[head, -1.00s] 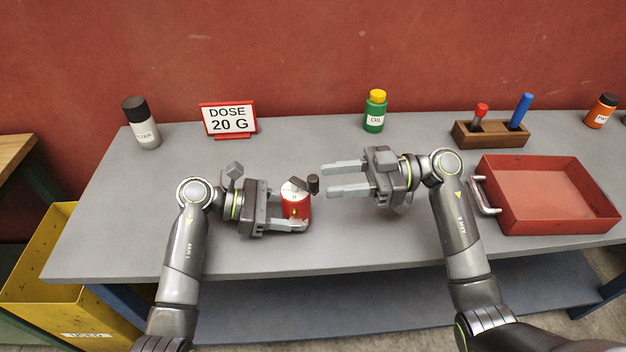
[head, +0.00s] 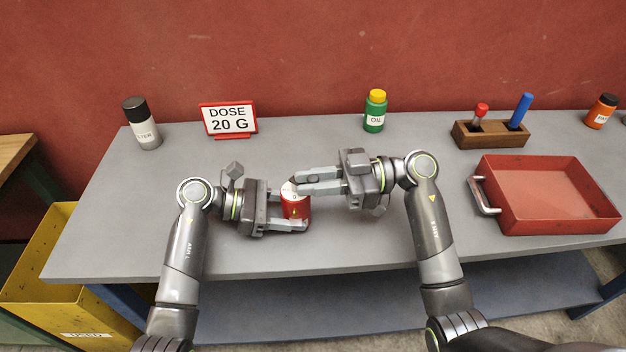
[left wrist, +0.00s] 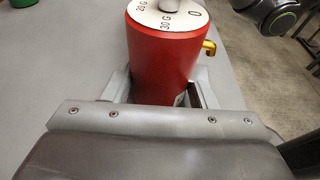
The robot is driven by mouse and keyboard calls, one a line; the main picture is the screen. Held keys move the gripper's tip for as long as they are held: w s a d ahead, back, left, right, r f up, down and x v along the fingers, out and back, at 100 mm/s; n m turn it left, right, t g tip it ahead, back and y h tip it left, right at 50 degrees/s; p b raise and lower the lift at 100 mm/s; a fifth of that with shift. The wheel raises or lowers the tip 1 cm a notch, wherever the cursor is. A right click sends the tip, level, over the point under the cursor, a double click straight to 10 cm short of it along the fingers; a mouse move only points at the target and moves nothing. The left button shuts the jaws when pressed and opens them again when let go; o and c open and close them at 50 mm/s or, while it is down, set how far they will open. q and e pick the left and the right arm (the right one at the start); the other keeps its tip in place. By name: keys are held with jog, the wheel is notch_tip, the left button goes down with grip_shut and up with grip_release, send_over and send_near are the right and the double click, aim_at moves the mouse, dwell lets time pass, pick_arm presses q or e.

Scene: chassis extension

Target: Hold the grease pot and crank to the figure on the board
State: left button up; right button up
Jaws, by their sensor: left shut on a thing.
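The red grease pot (head: 296,208) stands upright on the grey table, with a white dial top and a crank. My left gripper (head: 300,222) is shut around the pot's body. In the left wrist view the pot (left wrist: 162,60) sits between the jaws, its dial reads 20 G, 30 G and 0, and a brass spout sticks out. My right gripper (head: 304,182) has its fingers over the crank at the pot's top. The fingers hide the crank knob, and I cannot tell if they grip it. The board (head: 229,119) reads DOSE 20 G.
A grey bottle (head: 143,128) and a green oil bottle (head: 375,112) stand at the back. A wooden holder (head: 490,134), a red tray (head: 548,200) and an orange bottle (head: 600,112) are on the right. A yellow bin (head: 62,300) is at lower left. The table's front is clear.

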jog(key=shift+w+n+g, duration=0.1)
jog(key=shift+n+g, duration=0.2)
jog(key=shift+g, duration=0.2)
grip_shut()
jog(key=shift+w+d+n+g+h, duration=0.15)
jog(key=shift+w+n+g+h, duration=0.25)
jog(key=shift+n+g, duration=0.65)
jog(key=shift+w+d+n+g+h, duration=0.2)
jog(key=shift+n+g+h, duration=0.45)
jog(key=shift+g, duration=0.85)
jog(key=shift+w+d+n+g+h, duration=0.1)
jog(key=shift+w+n+g+h, duration=0.3)
jog(key=shift+n+g, duration=0.7)
jog(key=shift+s+g, duration=0.1)
jog(key=shift+g, duration=0.35)
jog(key=o, duration=0.8)
grip_release()
jog(key=shift+o, duration=0.2)
jog(key=shift+r, duration=0.1)
notch_tip(320, 180, up, 10)
